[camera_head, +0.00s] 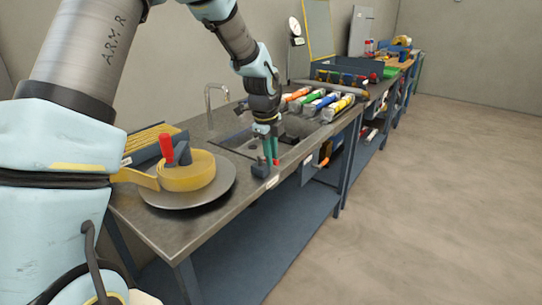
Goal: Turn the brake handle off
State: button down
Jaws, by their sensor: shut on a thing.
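My gripper (270,152) points down over the front edge of the metal bench, with its green fingers close together. Another upright red handle (167,147) stands by a yellow coil (188,171) on a round grey plate (205,193) to the left. No label shows which handle is the brake.
The metal bench (171,226) has a sink with a tap (216,97) behind my gripper. Several coloured tools lie right of the sink. A blue bin (345,72) stands farther back. A blue lower shelf (256,250) runs underneath. The floor (440,180) to the right is clear.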

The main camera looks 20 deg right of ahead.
jog(key=n, duration=0.1)
jog(key=d+n, duration=0.1)
jog(key=n, duration=0.1)
jog(key=shift+w+d+n+b, duration=0.1)
jog(key=shift+w+n+b, duration=0.2)
jog(key=shift+w+b, duration=0.1)
jog(key=n, duration=0.2)
jog(key=w+d+n+t+y, duration=0.1)
jog(key=n, duration=0.1)
jog(key=shift+w+n, duration=0.2)
jog(key=shift+n, duration=0.1)
jog(key=n, duration=0.1)
jog(key=w+n, duration=0.1)
jog(key=n, duration=0.1)
jog(key=n+y, duration=0.1)
jog(key=shift+w+d+n, duration=0.15)
jog(key=shift+w+n, duration=0.15)
jog(key=shift+w, duration=0.05)
jog(key=shift+w+a+n+y, duration=0.15)
jog(key=shift+w+n, duration=0.3)
jog(key=shift+n, duration=0.7)
jog(key=shift+w+a+n+y, duration=0.1)
jog(key=shift+w+n+y, duration=0.25)
jog(key=shift+n, duration=0.8)
jog(key=shift+w, duration=0.1)
jog(key=c, duration=0.8)
grip_release()
